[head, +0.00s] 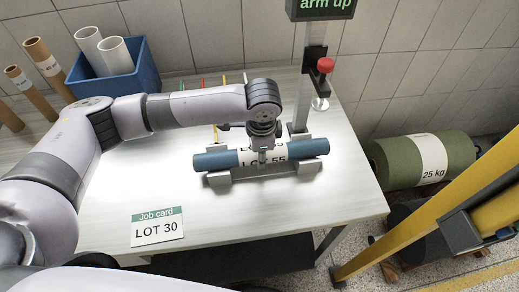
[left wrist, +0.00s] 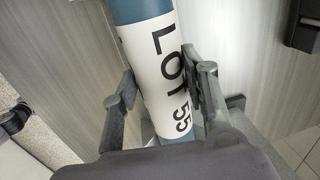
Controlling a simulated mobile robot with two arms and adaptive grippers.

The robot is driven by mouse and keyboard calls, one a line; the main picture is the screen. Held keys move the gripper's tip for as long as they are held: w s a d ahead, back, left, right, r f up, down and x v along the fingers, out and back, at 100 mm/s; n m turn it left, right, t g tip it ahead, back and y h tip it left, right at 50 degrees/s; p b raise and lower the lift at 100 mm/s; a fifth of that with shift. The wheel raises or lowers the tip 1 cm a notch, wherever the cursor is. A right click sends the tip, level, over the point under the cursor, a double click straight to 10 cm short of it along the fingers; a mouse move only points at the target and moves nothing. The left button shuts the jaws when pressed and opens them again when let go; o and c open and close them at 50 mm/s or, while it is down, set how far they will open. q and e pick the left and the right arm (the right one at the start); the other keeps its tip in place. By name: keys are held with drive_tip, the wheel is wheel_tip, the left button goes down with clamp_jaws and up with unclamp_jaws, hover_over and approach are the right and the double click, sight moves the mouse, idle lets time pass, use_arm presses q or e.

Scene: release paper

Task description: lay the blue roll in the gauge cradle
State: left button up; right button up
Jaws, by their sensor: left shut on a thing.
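The blue roll (head: 212,161) has a white label reading LOT 55. It lies across the grey gauge cradle (head: 218,179) near the table's right end; whether it rests fully in the cradle or sits slightly above it, I cannot tell. My left gripper (head: 263,156) comes down from above and is shut on the roll's middle. In the left wrist view the fingers (left wrist: 165,95) stand on both sides of the label. The gauge's post (head: 304,95) rises behind the cradle, with a red knob and a display (head: 322,6) reading "arm up". My right gripper is not in view.
A job card (head: 158,226) reading LOT 30 lies at the table's front. A blue crate (head: 110,80) with white tubes stands at the back left, brown tubes (head: 42,60) beside it. Right of the table are a green 25 kg roll (head: 390,163) and a yellow frame (head: 415,230).

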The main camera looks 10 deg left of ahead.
use_arm(q)
drive_tip(key=o, duration=1.4)
drive_tip(key=shift+f, duration=0.1)
drive_tip(key=r, duration=0.4)
drive_tip(key=s+r, duration=0.1)
drive_tip(key=r, duration=0.7)
drive_tip(key=shift+s+d, duration=0.4)
drive_tip(key=shift+f, duration=0.1)
